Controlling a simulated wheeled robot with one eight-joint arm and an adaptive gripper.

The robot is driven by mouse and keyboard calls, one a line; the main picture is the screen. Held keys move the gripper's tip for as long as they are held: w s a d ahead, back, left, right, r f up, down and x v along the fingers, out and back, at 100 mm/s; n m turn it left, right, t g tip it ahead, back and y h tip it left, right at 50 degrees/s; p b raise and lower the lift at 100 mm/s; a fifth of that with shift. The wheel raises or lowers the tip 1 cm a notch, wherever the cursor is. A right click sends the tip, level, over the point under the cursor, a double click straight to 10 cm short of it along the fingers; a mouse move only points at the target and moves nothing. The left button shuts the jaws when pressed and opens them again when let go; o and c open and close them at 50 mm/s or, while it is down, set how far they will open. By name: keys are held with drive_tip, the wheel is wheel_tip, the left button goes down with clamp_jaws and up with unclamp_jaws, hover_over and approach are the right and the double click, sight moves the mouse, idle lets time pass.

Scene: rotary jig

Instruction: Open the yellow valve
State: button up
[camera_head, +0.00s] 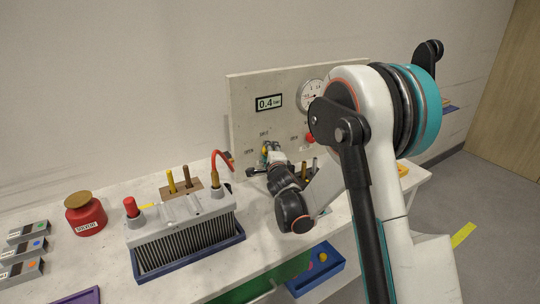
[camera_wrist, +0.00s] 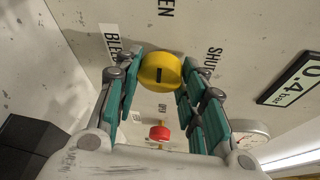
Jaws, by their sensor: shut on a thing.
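The yellow valve (camera_wrist: 160,74) is a round yellow knob with a dark slot mark, on the pale panel in the wrist view. Lettering for "OPEN", "SHUT" and "BLEED" surrounds it. My gripper (camera_wrist: 157,80) has one teal-padded finger on each side of the knob and is shut on it. In the head view, the valve shows only as a small yellow spot (camera_head: 265,151) on the panel (camera_head: 243,115), mostly hidden by my gripper (camera_head: 270,152).
A red knob (camera_wrist: 160,133) sits on the same panel. A gauge (camera_head: 311,95) and a display reading 0.4 bar (camera_head: 268,102) are above. A finned block (camera_head: 185,239), a red jar (camera_head: 86,214) and small grey boxes (camera_head: 28,250) stand on the bench to the left.

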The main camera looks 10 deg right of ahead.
drive_tip(key=shift+n, duration=0.3)
drive_tip(key=shift+f, duration=0.1)
idle(0.3)
drive_tip(key=o, duration=1)
drive_tip(key=shift+o, duration=0.2)
drive_tip(key=s+a+r, duration=0.1)
drive_tip(key=s, duration=1.1)
drive_tip(key=shift+r, duration=0.25)
